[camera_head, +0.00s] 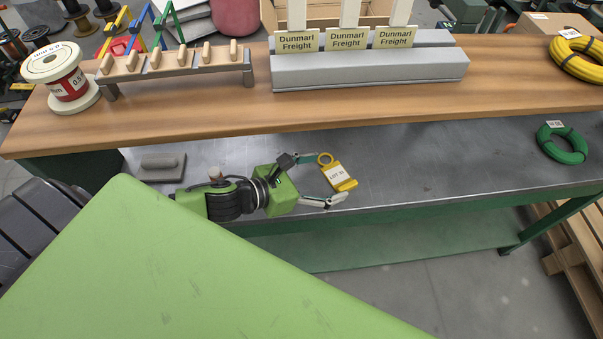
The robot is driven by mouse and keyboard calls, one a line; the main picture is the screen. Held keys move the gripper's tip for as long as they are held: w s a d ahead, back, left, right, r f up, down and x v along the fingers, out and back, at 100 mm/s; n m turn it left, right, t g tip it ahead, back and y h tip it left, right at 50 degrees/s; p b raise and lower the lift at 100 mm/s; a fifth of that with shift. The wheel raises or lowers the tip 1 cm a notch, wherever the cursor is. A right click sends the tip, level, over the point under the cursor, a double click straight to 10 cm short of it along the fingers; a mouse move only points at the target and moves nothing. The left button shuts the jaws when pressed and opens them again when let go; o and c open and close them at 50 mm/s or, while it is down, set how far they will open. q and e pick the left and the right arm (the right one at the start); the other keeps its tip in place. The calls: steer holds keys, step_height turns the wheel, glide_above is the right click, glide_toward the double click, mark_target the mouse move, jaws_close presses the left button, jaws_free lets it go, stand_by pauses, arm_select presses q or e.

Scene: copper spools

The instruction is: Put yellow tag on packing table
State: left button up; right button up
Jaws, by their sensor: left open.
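The yellow tag (351,185) has a ring at its top end and a white label. It appears to lie on the grey metal tabletop (430,170) near its front edge. My left gripper (327,180) is open, with its fingers pointing right. The upper finger is by the tag's ring and the lower finger is by its bottom end, so the tag sits at the fingertips. Whether either finger touches it, I cannot tell. My right gripper is not in view.
A wooden shelf (200,118) runs behind and above the metal top. It bears a white spool (52,63), a pegged rack (180,72), a grey block with sign cards (370,73) and a yellow coil (575,68). A green coil (562,145) and a grey handled block (160,167) lie on the metal top.

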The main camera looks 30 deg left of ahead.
arm_select(q)
steer(key=v, duration=0.7)
steer(key=shift+b, duration=0.3)
steer(key=shift+v, duration=0.8)
steer(key=shift+w, duration=0.1)
